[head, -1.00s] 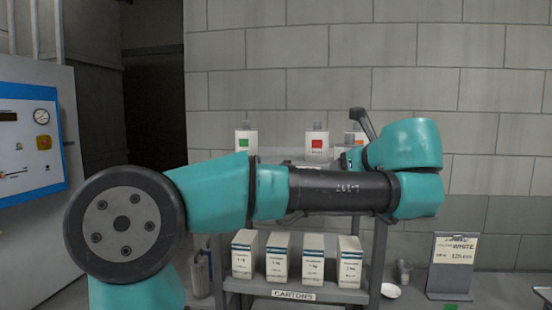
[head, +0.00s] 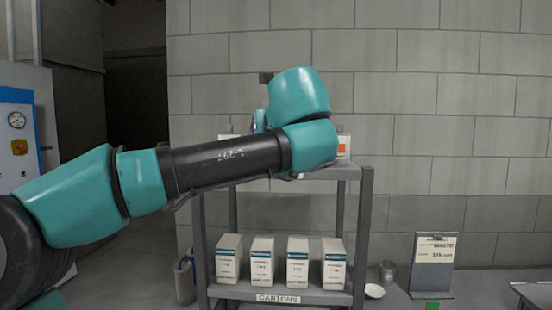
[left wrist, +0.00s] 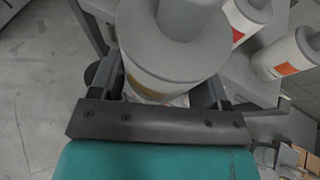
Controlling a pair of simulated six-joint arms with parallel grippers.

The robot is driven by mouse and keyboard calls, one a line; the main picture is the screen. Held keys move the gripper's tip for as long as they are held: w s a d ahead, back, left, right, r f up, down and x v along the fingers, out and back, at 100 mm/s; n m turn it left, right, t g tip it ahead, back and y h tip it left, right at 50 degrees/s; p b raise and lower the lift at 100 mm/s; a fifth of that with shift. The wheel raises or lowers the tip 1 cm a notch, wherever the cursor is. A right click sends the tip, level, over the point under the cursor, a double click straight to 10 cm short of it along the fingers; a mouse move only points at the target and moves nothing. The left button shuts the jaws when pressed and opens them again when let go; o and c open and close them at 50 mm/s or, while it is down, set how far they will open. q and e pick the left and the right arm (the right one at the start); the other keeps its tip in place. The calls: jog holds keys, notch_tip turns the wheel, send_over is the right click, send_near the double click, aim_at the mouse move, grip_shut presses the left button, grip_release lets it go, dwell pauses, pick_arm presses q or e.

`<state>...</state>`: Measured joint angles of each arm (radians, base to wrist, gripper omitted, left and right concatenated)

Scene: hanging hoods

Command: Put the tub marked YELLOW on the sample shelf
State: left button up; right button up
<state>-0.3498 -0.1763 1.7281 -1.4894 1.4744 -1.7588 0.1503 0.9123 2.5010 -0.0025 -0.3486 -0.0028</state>
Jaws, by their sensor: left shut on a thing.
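A white tub with a wide grey lid (left wrist: 185,45) fills the top middle of the left wrist view. A yellowish band shows on its side, with no readable word. My left gripper (left wrist: 165,88) is shut around this tub. In the head view my left arm (head: 225,165) reaches in from the left across the rack, and its own links hide the gripper and tub. The grey rack's top shelf (head: 335,173) holds a white tub with an orange mark (head: 343,146), partly hidden by the arm. My right gripper is not in view.
Red-marked (left wrist: 247,14) and orange-marked (left wrist: 290,55) tubs stand close right of the held tub. Several cartons (head: 262,260) line the lower shelf, labelled CARTONS. A sign (head: 434,262), a clear cup (head: 387,271) and a small white dish (head: 374,291) stand right of the rack.

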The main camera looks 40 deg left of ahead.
pick_arm(q)
jog(key=w+a, duration=0.3)
jog(key=w+a+f, duration=0.1)
jog(key=w+a, duration=0.2)
jog(key=a, duration=0.1)
jog(key=w+a, duration=0.3)
jog(key=a, duration=0.1)
jog(key=shift+w+f, duration=0.15)
jog(key=shift+w, duration=0.2)
jog(key=shift+w+a, duration=0.2)
jog(key=shift+w+a+f, duration=0.1)
jog(key=shift+a+f, duration=0.05)
jog(key=shift+f, duration=1.7)
jog(key=shift+f, duration=0.1)
jog(key=o, duration=0.5)
